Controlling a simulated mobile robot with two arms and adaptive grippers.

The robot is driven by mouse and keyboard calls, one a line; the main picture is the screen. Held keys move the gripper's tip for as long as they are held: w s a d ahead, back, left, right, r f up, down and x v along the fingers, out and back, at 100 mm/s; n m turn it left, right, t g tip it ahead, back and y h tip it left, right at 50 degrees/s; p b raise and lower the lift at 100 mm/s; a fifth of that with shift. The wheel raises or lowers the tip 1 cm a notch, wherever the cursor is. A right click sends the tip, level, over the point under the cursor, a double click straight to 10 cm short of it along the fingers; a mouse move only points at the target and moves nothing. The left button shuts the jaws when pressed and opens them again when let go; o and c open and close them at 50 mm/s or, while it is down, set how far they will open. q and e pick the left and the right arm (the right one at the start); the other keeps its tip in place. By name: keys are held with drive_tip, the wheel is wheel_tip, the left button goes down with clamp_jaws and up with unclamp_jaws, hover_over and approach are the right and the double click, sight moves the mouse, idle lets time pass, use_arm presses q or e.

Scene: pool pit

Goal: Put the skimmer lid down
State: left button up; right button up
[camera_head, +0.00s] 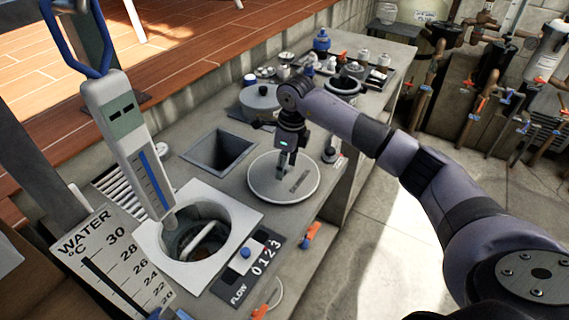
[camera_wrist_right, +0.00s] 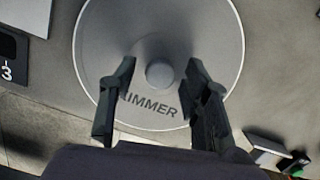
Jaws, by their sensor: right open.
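The skimmer lid (camera_head: 265,188) is a round pale grey disc lying flat on the grey counter. In the right wrist view the lid (camera_wrist_right: 110,45) shows dark lettering and a round knob (camera_wrist_right: 160,75) at its middle. My right gripper (camera_head: 287,172) is over the lid, pointing down. In the right wrist view its two fingers (camera_wrist_right: 160,78) are open, one on each side of the knob, with gaps between them and the knob. The round skimmer opening (camera_head: 213,210) in its white square plate stands uncovered to the left of the lid. My left gripper is not in view.
A square dark hole (camera_head: 218,150) lies beside the lid. A flow counter panel (camera_head: 252,268) and a water temperature board (camera_head: 110,262) are in front. A tall meter (camera_head: 140,155) stands at the left.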

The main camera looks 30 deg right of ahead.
sight(289, 175)
drive_tip(key=shift+r, duration=0.55)
wheel_tip(289, 175, up, 11)
drive_tip(key=s+d+b, duration=0.1)
drive_tip(key=b, duration=0.1)
idle(1.2)
